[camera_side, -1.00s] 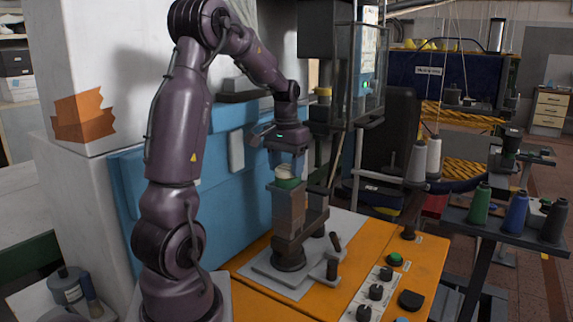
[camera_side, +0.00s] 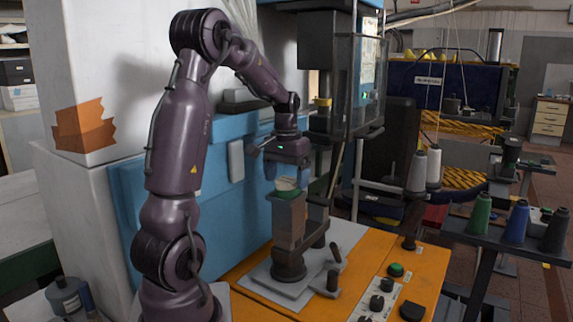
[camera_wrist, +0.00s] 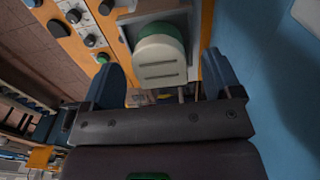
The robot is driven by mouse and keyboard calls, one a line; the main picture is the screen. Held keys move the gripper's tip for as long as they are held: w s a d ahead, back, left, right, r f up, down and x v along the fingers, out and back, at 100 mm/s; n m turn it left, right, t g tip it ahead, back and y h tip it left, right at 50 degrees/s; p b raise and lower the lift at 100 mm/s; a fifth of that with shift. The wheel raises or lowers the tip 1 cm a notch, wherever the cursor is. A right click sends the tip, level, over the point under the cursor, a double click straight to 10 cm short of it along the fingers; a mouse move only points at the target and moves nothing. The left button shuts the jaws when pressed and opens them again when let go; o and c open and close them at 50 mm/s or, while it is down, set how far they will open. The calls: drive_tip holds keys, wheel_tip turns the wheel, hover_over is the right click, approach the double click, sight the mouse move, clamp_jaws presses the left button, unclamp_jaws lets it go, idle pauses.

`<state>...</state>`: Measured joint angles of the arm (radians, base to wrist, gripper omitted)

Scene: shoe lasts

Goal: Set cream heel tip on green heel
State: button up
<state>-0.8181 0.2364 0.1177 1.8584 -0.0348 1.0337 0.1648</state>
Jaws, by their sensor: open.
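The cream heel tip (camera_side: 287,184) lies on top of the green heel (camera_side: 287,194), which sits on the post of the stand. In the wrist view the cream heel tip (camera_wrist: 160,66) shows two dark slots and covers part of the green heel (camera_wrist: 160,31). The tip looks seated on the heel, but I cannot tell whether it is fully flush. My gripper (camera_side: 287,176) is open just above. Its two blue fingers stand on either side of the tip, and in the wrist view my gripper (camera_wrist: 161,68) shows gaps on both sides.
An orange bench (camera_side: 260,304) with knobs and a green button (camera_side: 396,269) is below. A blue machine panel (camera_side: 190,190) stands behind. A dark press with a clear guard (camera_side: 359,85) is to the right. Thread cones (camera_side: 516,221) stand on a rack further right.

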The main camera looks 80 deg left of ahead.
wheel_tip(320, 180, up, 13)
idle(0.3)
drive_tip(key=shift+f, duration=0.15)
idle(0.3)
drive_tip(key=s+d+f+m+t, duration=0.1)
drive_tip(key=d+m, duration=0.3)
drive_tip(key=d, duration=1.1)
drive_tip(key=s+d+f+m+t, duration=0.2)
drive_tip(key=d+f+m+t, duration=0.2)
drive_tip(key=d, duration=1)
drive_tip(key=shift+d+f+m, duration=0.2)
drive_tip(key=shift+d+m, duration=0.15)
drive_tip(key=shift+m, duration=0.15)
